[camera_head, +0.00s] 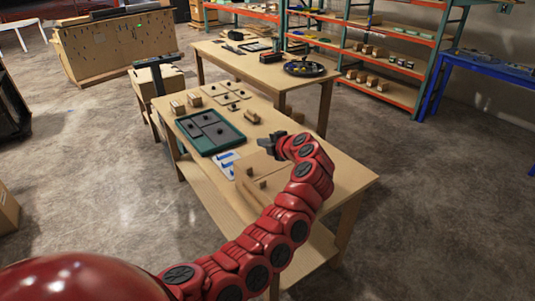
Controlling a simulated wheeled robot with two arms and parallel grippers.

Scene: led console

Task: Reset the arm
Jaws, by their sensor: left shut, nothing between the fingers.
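My left arm is red and reaches from the bottom of the head view up over the front wooden table (345,176). Its dark gripper (265,145) is above the right-hand part of the table. Its fingers are shut with nothing visible between them. A green tray with dark panels (208,131) lies to the left of the gripper. A blue and white piece (227,163) lies just below the tray. My right gripper is not in view.
Small wooden blocks (178,107) and light boards with knobs (226,93) lie at the table's far end. A second table (262,69) stands behind, with a dark round object (304,68). Shelves (385,62) line the back right. The floor at left is mostly clear.

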